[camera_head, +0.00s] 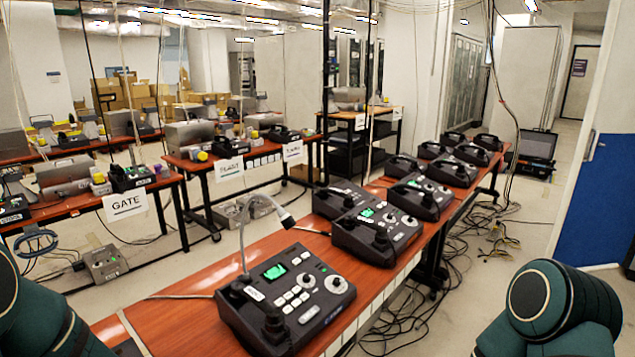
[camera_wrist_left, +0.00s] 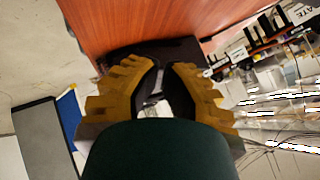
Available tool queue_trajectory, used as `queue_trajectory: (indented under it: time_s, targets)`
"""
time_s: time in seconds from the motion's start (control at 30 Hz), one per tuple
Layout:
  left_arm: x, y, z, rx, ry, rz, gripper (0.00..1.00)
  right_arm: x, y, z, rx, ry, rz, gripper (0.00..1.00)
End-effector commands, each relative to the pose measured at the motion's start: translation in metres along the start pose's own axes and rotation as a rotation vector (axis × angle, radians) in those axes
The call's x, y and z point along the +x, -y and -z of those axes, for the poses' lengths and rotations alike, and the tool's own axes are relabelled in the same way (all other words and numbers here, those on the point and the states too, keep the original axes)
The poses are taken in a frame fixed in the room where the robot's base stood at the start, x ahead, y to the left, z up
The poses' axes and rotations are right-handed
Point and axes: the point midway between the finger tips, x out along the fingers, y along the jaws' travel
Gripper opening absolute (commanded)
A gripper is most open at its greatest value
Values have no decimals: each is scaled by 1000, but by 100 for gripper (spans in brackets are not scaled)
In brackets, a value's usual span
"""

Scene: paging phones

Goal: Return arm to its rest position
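My left gripper (camera_wrist_left: 163,78) shows in the left wrist view, its two ochre ridged fingers apart with a gap between the tips. I see nothing held in it. A dark shape (camera_wrist_left: 185,50) lies just beyond the fingertips, against the red-brown tabletop (camera_wrist_left: 135,18); I cannot tell what it is. In the head view only dark green links of my left arm show at the lower left, and of my right arm at the lower right. My right gripper is in neither view. A black paging phone (camera_head: 290,290) with a green screen and a gooseneck microphone sits on the near table.
The long table (camera_head: 180,325) runs away to the right with several more phones, such as a second one (camera_head: 372,238). Other tables carry GATE (camera_head: 126,204) and further signs at the left. Cables (camera_head: 465,245) tangle on the floor right of the table. A blue panel (camera_head: 597,205) stands at the right.

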Motion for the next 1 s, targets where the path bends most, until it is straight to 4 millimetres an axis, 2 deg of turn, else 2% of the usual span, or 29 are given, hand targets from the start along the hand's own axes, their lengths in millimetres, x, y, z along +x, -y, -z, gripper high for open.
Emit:
queue_trajectory:
  time_s: [0.03,0.13,0.3,0.43,0.5,0.6,1.0]
  targets:
    - [7,-27,-6,-78,29,-61,0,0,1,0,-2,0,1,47]
    - [16,-82,-17,-270,104,-181,0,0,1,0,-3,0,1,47]
    - [13,-184,-37,-628,306,-371,0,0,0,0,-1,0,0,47]
    - [1,-238,-47,-831,454,-453,0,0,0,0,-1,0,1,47]
    - [-5,-256,-50,-900,511,-476,0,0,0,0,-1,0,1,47]
    - [-10,-269,-52,-953,555,-490,0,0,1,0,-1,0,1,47]
    - [-11,-271,-52,-966,563,-491,0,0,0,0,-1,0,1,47]
